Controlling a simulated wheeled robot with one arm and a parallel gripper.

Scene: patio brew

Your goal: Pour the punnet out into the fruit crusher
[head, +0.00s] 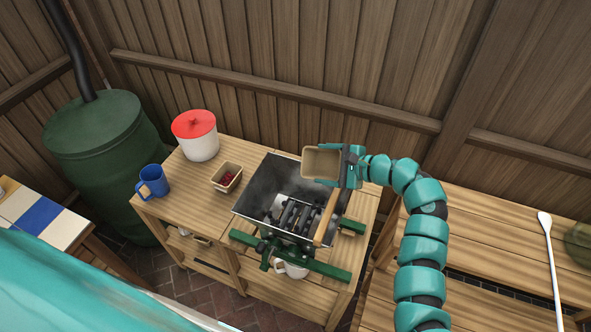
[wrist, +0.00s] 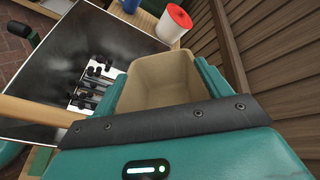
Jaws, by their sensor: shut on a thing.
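My gripper (head: 346,166) is shut on a tan punnet (head: 321,164) and holds it over the back right rim of the fruit crusher. The punnet is tilted, with its open mouth showing; its inside (wrist: 158,80) looks bare in the wrist view. The fruit crusher (head: 262,178) has a grey metal hopper with dark toothed rollers (head: 294,215) at the bottom and a green frame. The hopper also shows in the wrist view (wrist: 85,35), at left; I see no fruit in it. A second tan punnet (head: 238,183) with red berries stands on the table left of the hopper.
A white pot with a red lid (head: 203,146) and a blue mug (head: 153,182) stand on the wooden table. A wooden bar (head: 327,218) rises at the hopper's right side. A white mug (head: 291,270) sits under the crusher. A bench (head: 490,230) with a white spoon is at right.

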